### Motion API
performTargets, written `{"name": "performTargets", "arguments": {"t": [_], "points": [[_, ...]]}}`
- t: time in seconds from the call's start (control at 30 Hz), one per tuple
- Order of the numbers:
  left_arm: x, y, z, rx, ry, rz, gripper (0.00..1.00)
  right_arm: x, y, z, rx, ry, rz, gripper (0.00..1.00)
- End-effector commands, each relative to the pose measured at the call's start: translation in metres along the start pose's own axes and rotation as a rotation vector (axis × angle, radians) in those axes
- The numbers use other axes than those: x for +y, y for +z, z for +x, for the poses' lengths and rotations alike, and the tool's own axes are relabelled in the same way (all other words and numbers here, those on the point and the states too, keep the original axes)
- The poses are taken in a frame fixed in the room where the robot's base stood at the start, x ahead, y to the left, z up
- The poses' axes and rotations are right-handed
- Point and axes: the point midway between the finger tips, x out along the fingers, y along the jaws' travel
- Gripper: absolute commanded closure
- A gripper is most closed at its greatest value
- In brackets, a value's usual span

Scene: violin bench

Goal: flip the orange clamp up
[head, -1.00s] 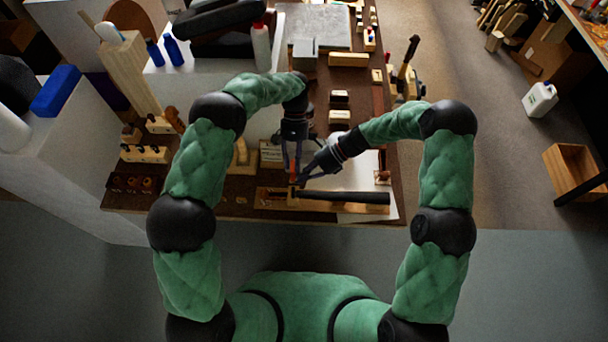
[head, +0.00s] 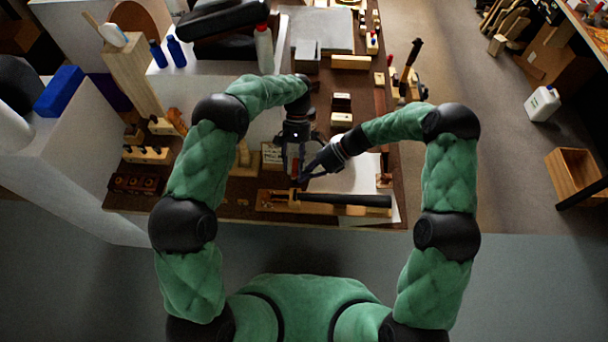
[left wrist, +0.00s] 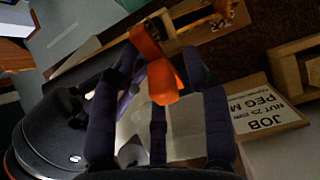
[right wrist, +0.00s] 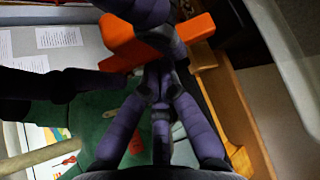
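The orange clamp (left wrist: 158,78) shows in the left wrist view between the spread fingers of my left gripper (left wrist: 160,68), with gaps beside it. In the right wrist view the clamp (right wrist: 120,45) lies just past the tips of my right gripper (right wrist: 160,75), whose fingers come together. A dark finger, likely of my left gripper, crosses in front of the clamp there. I cannot tell whether the right tips touch it. In the head view the left gripper (head: 293,168) and right gripper (head: 304,177) meet over the wooden fixture (head: 270,208), mostly hiding the clamp.
A long black fingerboard-like piece (head: 345,199) lies on the fixture. A job card (left wrist: 262,120) stands behind it. Wooden blocks (head: 341,119) line the bench behind the right gripper. A white sheet (head: 350,175) lies right of the grippers.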

Motion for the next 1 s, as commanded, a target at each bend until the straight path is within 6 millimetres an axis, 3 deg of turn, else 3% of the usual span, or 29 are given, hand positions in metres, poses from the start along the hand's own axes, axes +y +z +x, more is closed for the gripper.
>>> {"name": "performTargets", "arguments": {"t": [0.6,1.0], "points": [[0.0,-0.001,-0.103,0.003,-0.001,-0.001,0.55,0.0,-0.002,0.001,0.002,0.002,0.001,1.0],[0.01,0.008,-0.118,0.033,0.037,0.07,0.55,0.0,-0.002,0.001,0.002,0.002,0.001,1.0]]}}
